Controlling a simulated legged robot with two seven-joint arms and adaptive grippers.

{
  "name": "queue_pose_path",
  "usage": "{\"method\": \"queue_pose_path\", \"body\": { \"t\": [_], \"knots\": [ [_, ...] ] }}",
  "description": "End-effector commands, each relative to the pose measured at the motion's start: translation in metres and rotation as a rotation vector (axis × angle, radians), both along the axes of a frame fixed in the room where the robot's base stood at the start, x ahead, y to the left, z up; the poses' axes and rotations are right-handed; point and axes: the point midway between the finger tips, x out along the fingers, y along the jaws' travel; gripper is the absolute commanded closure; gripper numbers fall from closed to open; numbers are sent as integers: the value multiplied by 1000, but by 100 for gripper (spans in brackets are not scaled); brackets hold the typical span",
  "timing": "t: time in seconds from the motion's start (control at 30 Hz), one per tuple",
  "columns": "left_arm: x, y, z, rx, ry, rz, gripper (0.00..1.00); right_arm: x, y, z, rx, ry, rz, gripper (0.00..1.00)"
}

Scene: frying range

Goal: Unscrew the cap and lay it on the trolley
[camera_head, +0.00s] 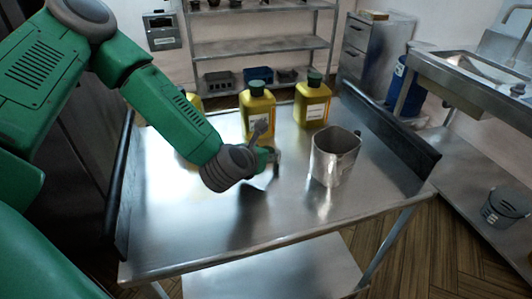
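A yellow bottle with a dark green cap (257,88) and a white label stands upright near the middle of the steel trolley (210,247). A second capped yellow bottle (312,106) stands to its right. A third yellow bottle (194,102) is mostly hidden behind my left arm, and its cap cannot be seen. My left gripper (270,146) is in front of the middle bottle, low beside its body and below its cap. It overlaps the bottle in the picture; I cannot tell whether they touch. Its finger gap is unclear. My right gripper is not in view.
An open metal jug (335,158) stands on the trolley's right half. Dark rails (395,140) run along the trolley's left and right sides. The trolley's front part is bare. A steel sink counter (465,85) stands at the right and shelving (255,46) at the back.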

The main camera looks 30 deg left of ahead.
Motion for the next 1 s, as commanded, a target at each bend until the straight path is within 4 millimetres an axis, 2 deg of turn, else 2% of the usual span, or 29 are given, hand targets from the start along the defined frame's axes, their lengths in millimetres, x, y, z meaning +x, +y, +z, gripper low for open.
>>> {"method": "queue_pose_path", "body": {
  "t": [0.03,0.7,0.83,0.97,1.0],
  "knots": [
    [-7,-1,-12,2,32,-6,42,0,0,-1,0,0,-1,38],
    [-10,-3,-13,-6,37,-11,42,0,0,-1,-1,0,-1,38],
    [-10,-3,-9,-6,37,-11,42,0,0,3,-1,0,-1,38],
    [-10,-3,4,-4,35,-12,42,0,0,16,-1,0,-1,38],
    [-16,-4,6,-7,34,-12,42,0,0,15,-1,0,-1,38]
  ]
}}
